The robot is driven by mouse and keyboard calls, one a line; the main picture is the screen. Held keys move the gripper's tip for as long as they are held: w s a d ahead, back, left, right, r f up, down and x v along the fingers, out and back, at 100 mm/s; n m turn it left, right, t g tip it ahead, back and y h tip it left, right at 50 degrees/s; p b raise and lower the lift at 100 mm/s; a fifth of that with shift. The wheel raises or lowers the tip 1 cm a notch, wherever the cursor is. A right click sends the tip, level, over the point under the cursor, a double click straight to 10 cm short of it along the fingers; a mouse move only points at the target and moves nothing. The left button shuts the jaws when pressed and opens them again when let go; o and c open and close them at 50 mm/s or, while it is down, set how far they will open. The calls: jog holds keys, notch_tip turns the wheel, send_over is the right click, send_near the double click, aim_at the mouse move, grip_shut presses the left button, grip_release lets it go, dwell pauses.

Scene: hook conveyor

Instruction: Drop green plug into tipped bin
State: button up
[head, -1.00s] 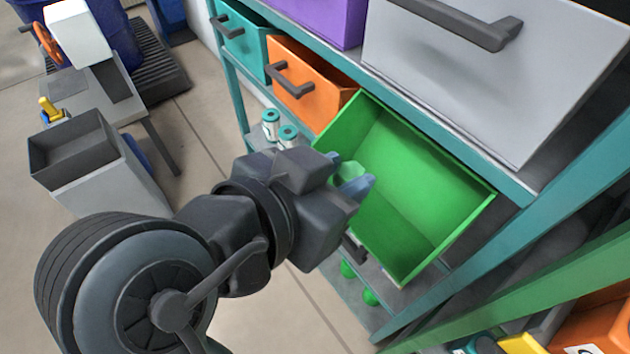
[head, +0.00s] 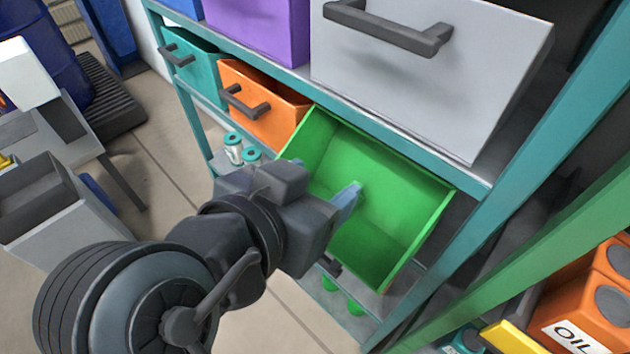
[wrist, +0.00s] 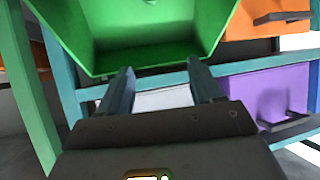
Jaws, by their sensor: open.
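The tipped bin (head: 400,200) is bright green and tilts forward under the grey drawer, its open side facing my gripper. In the wrist view the bin (wrist: 145,55) fills the top, with its rim just beyond the fingertips. My gripper (head: 345,195) is at the bin's mouth on the left. In the wrist view my gripper (wrist: 162,68) is open, its two blue-grey fingers wide apart with nothing between them. I cannot make out the green plug clearly; a small mark at the top of the wrist view, inside the bin, is too cut off to name.
An orange drawer (head: 262,105), a teal drawer (head: 195,70) and a grey drawer (head: 425,75) surround the bin. Teal-capped canisters (head: 234,148) stand on the shelf at left. Green round objects (head: 355,306) sit below the bin. A green beam (head: 510,250) runs at right.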

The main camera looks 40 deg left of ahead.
jog(key=b+v, duration=0.1)
jog(key=v, duration=0.6)
jog(key=shift+s, duration=0.4)
jog(key=shift+s+d+r, duration=0.1)
jog(key=shift+d, duration=0.05)
dwell(0.5)
